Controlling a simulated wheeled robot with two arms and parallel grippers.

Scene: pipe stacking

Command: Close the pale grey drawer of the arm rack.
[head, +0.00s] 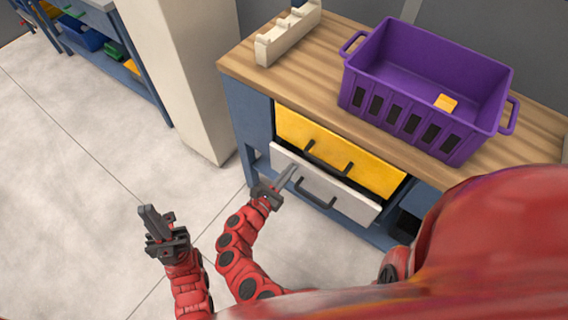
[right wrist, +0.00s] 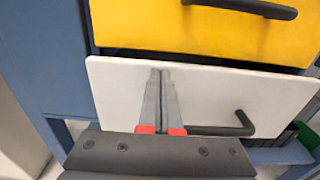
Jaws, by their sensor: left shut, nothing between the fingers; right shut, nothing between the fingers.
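The pale grey drawer (head: 345,201) is the lower drawer of the blue rack and stands out a little from it, below the yellow drawer (head: 345,150). In the right wrist view the pale grey drawer front (right wrist: 220,95) fills the middle, with its dark handle (right wrist: 225,129) at the lower right. My right gripper (head: 287,174) is shut and empty, its fingertips at the left part of the grey front; I cannot tell whether they touch. My left gripper (head: 148,212) is shut and empty over the floor, left of the rack.
A purple crate (head: 440,125) with a yellow piece (head: 445,102) in it stands on the wooden top (head: 245,70). A white notched block (head: 287,38) lies behind at the left. A pale pillar (head: 185,70) stands left of the rack. The floor at left is clear.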

